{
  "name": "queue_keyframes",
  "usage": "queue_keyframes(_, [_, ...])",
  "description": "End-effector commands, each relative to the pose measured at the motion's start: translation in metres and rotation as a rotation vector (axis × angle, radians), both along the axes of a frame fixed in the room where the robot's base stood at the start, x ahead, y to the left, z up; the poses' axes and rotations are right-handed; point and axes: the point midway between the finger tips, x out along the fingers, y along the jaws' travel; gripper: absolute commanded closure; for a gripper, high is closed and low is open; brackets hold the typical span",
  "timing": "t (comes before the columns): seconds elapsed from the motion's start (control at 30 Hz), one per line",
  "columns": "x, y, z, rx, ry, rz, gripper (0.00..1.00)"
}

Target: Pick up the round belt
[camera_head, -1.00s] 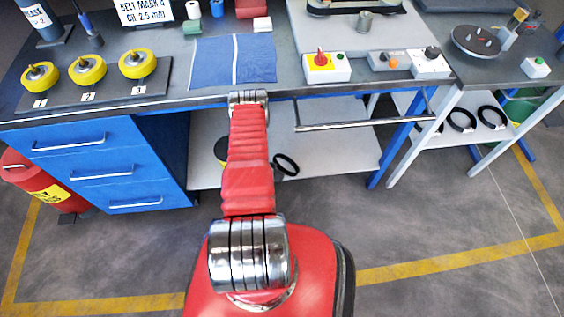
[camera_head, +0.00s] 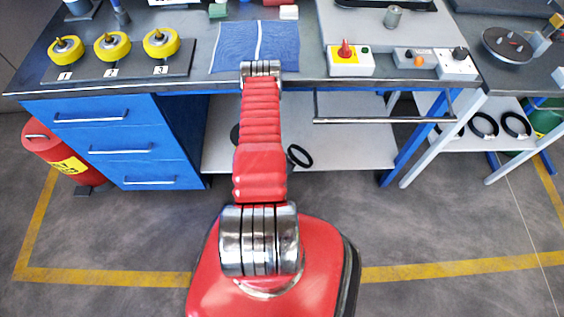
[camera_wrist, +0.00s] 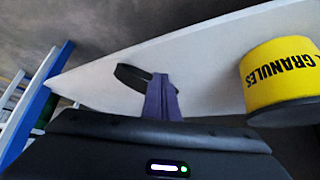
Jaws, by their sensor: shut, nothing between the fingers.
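A black round belt (camera_head: 300,156) lies on the white lower shelf under the bench, just right of my arm in the head view. In the wrist view, a black loop (camera_wrist: 132,78) lies on the pale shelf behind and left of the purple fingers (camera_wrist: 162,96). The fingers are shut with nothing between them. The loop is partly hidden behind them, and I cannot tell whether they touch it. In the head view my gripper is hidden behind my arm and the bench edge.
A yellow granules tub (camera_wrist: 282,75) stands right of the fingers on the shelf (camera_wrist: 215,50). A metal rail (camera_head: 385,119) runs along the bench front. Blue drawers (camera_head: 125,145) stand left. More black rings (camera_head: 484,126) lie on the right-hand lower shelf.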

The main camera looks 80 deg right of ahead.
Motion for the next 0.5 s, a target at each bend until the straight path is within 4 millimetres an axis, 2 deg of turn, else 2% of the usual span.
queue_keyframes(0.5, [0.013, 0.04, 0.057, 0.0, 0.0, 0.001, 1.0])
